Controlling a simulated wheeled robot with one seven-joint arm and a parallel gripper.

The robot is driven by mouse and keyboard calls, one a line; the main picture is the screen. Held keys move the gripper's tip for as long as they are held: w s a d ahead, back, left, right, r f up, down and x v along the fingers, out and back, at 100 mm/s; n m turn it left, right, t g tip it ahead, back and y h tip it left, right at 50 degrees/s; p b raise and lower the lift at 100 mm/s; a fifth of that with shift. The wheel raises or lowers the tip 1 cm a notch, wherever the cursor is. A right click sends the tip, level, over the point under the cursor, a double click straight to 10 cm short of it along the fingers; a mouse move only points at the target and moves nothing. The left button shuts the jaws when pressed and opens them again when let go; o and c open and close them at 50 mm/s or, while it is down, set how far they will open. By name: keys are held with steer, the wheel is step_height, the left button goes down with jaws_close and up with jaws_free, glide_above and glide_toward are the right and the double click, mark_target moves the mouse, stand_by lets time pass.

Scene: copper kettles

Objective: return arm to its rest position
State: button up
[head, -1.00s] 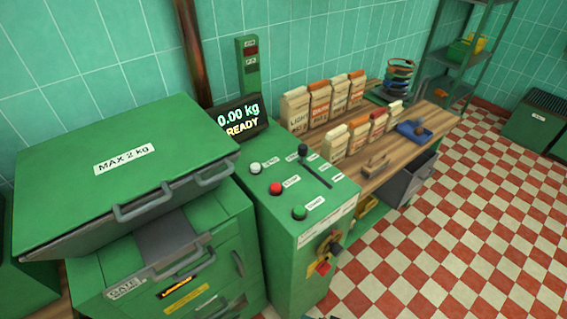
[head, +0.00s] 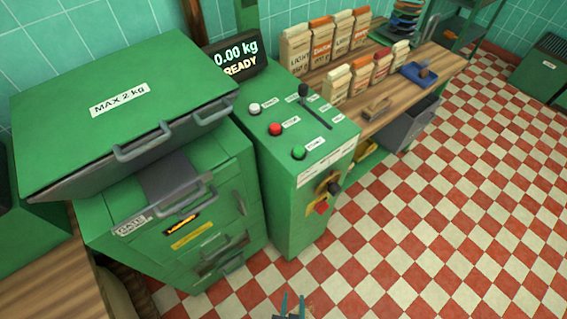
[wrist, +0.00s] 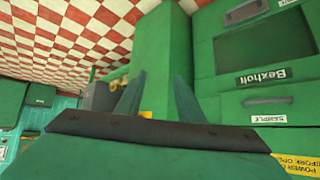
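My gripper (head: 290,306) shows at the bottom edge of the head view, over the checkered floor in front of the green machine. Its two fingers also show in the wrist view (wrist: 155,97), standing apart with a clear gap and nothing between them. The gripper is open and empty. Most of my arm is out of the head view.
The green machine with a "MAX 2 kg" lid (head: 120,110) stands at left. The control cabinet (head: 300,190) has buttons and a display (head: 237,60) reading 0.00 kg READY. A wooden bench (head: 385,110) holds several paper bags. The checkered floor (head: 440,230) is clear at right.

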steer(key=s+a+r+t, duration=0.1)
steer(key=r+t, duration=0.1)
steer(key=r, duration=0.8)
steer(key=s+a+r+n+t, duration=0.1)
steer(key=s+r+t, duration=0.1)
steer(key=r, duration=0.8)
steer(key=s+a+r+n+t+y, duration=0.1)
steer(key=r+t, duration=0.1)
steer(key=r, duration=0.9)
steer(key=shift+s+a, duration=0.15)
steer(key=shift+a, duration=0.1)
steer(key=shift+s, duration=0.1)
